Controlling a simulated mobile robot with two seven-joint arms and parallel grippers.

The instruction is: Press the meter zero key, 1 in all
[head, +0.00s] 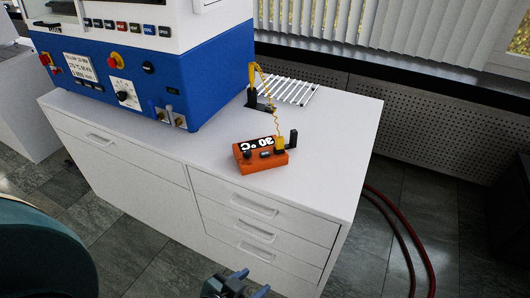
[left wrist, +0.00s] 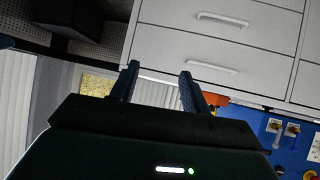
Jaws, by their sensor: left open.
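The meter (head: 262,165) is an orange box with a black display showing white digits and °C, upside down in the head view. It sits on the white cabinet top near the front edge. Its front face has a dark round knob and a small dark key (head: 265,155); I cannot read which is the zero key. A yellow plug with a coiled cord is at its right end. My left gripper (head: 249,284) is open and empty, below and in front of the cabinet drawers, well apart from the meter. In the left wrist view the meter (left wrist: 216,99) shows partly, behind one finger.
The white cabinet (head: 335,130) has drawers with handles. A blue and white press (head: 205,80) stands at the back left. A yellow-handled probe (head: 254,82) stands beside a white wire rack (head: 291,90). Red hoses (head: 407,235) lie right. The right of the top is clear.

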